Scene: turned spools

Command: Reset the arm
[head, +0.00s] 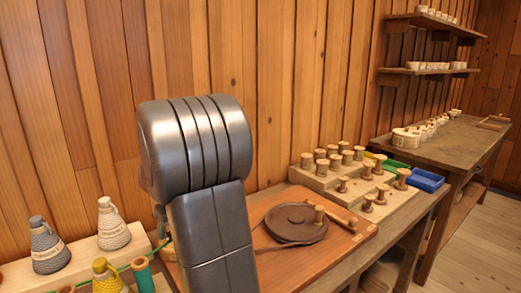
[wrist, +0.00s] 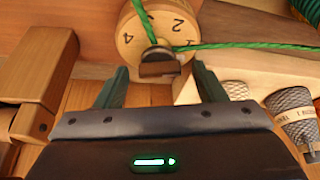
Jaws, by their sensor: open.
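My gripper (wrist: 161,80) is open in the wrist view, its two dark fingers spread apart with nothing held between them. Beyond and between the fingertips is a round wooden disc (wrist: 134,42) marked with numbers, with a dark brown peg or block (wrist: 160,67) at its lower edge. A green cord (wrist: 240,45) runs across the disc to the right. I cannot tell whether the fingers touch any of these. In the head view my grey arm fills the middle and hides part of the bench; the gripper does not show there.
Cone spools, grey (head: 48,246), white-and-grey (head: 112,226) and yellow (head: 107,278), stand at the left. Right of my arm, a round brown plate (head: 290,224) lies on a board (head: 330,247). Behind are a stepped spool rack (head: 325,183) and a blue tray (head: 427,180). A wooden wall (head: 270,80) rises behind.

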